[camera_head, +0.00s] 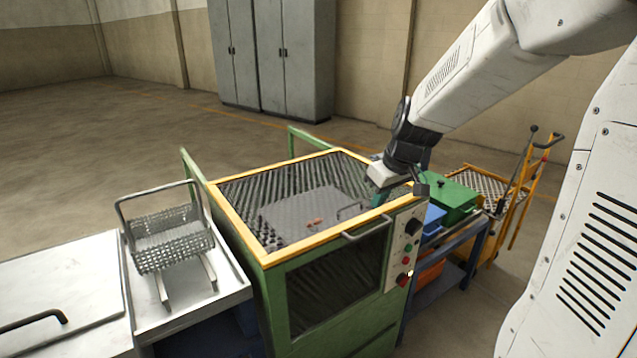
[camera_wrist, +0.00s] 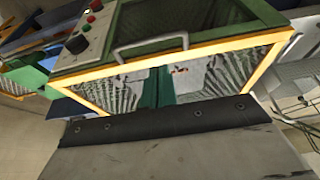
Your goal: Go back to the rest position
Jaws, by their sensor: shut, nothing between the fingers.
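My gripper (camera_head: 378,197) hangs from the white arm over the right edge of the green furnace cabinet (camera_head: 262,285). Its teal fingers point down and are shut and empty. In the wrist view the fingers (camera_wrist: 157,88) stand close together in front of the furnace's yellow-framed top (camera_wrist: 240,45). I cannot tell whether they touch the cabinet. A few small orange-brown pieces (camera_head: 314,222) show within the yellow frame, and also in the wrist view (camera_wrist: 180,70).
A wire basket (camera_head: 172,240) stands on the metal bench at left. A handle (camera_head: 367,228) and control knobs (camera_head: 412,227) face front. Blue and green boxes (camera_head: 452,198) sit on a cart at right, near a yellow trolley (camera_head: 525,190). Grey lockers (camera_head: 300,60) stand behind; the floor at left is clear.

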